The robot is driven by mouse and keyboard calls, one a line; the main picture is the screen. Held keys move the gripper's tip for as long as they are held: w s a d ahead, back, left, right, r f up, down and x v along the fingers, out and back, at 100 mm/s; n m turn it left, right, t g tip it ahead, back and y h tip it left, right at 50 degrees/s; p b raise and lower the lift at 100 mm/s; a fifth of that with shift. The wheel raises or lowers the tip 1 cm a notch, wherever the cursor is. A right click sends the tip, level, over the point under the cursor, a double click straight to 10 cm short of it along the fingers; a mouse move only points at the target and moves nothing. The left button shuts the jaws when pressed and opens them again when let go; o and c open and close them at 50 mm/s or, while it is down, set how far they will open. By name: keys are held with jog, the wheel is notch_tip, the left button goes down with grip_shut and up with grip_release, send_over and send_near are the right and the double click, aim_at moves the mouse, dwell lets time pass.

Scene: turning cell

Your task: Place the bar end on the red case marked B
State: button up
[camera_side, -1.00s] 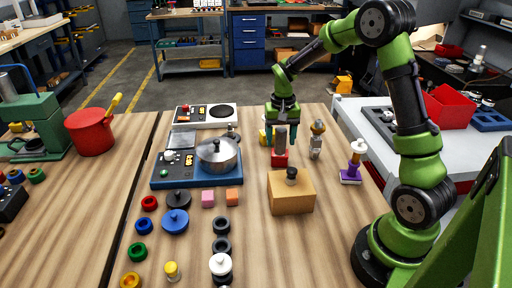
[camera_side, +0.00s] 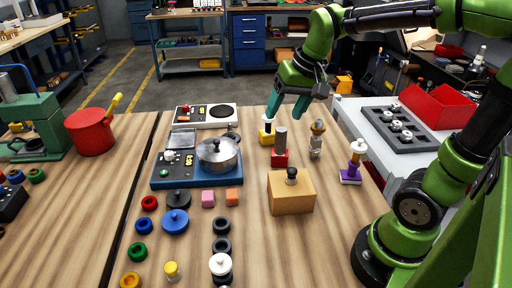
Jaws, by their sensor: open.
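A grey bar end (camera_side: 281,138) stands upright on a small red case (camera_side: 280,159) toward the back right of the wooden table. The two touch; any letter on the case is too small to read. My gripper (camera_side: 287,117) is above and behind the bar end, tilted, with its teal fingers spread apart and nothing between them. The fingers look clear of the bar end.
A cardboard box (camera_side: 291,195) stands in front. A steel pot (camera_side: 218,158) is on the left.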

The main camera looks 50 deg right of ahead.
jog(key=s+a+n+t+y, duration=0.1)
jog(key=s+a+n+t, duration=0.1)
jog(key=s+a, duration=0.4)
jog(key=shift+s+t, duration=0.6)
jog(key=shift+s, duration=0.6)
